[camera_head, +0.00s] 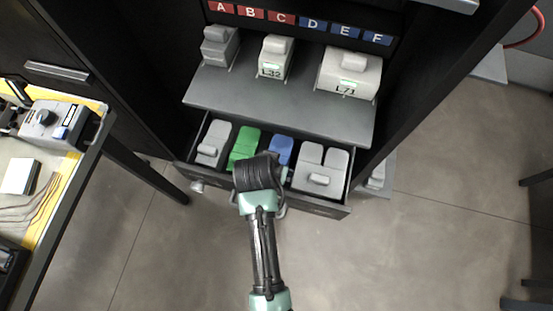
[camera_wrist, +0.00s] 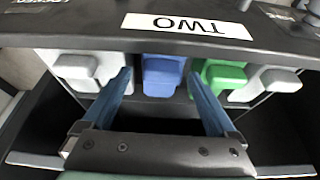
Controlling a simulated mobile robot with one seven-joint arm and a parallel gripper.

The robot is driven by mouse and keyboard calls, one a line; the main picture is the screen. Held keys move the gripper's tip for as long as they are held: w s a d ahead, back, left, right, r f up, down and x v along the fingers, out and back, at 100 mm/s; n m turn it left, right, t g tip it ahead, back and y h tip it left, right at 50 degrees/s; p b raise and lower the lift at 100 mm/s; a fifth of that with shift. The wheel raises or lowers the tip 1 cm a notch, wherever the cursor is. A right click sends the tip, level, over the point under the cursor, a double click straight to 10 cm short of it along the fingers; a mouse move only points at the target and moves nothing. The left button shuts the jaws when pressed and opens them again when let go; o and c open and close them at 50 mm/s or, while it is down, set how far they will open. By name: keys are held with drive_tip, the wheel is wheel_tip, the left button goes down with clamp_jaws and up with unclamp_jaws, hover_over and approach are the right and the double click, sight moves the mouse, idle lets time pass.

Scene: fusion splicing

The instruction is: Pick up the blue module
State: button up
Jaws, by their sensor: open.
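The blue module (camera_head: 281,149) sits in an open drawer between a green module and grey modules, partly hidden by my arm in the head view. In the wrist view the blue module (camera_wrist: 162,75) lies ahead, between the two fingers of my gripper (camera_wrist: 158,82). The fingers are spread, with one toward each side of the blue module, and nothing is held. Whether they touch a module is not clear. In the head view my arm's end hides the fingertips.
The green module (camera_wrist: 219,78) stands close beside the blue one. Grey modules (camera_head: 320,168) fill the drawer's other places. A shelf (camera_head: 280,100) with several grey modules is above the drawer (camera_head: 318,205). A workbench (camera_head: 70,185) stands at the left.

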drive_tip(key=shift+x, duration=0.95)
drive_tip(key=f+b, duration=0.1)
drive_tip(key=f, duration=0.1)
drive_tip(key=f+b, duration=0.1)
drive_tip(key=f, duration=0.1)
drive_tip(key=shift+w+a+f, duration=0.1)
drive_tip(key=shift+w, duration=0.3)
drive_tip(key=shift+w+f, duration=0.25)
drive_tip(key=shift+f, duration=0.25)
drive_tip(key=c, duration=1.3)
drive_tip(key=shift+c, duration=0.3)
drive_tip(key=shift+r, duration=0.15)
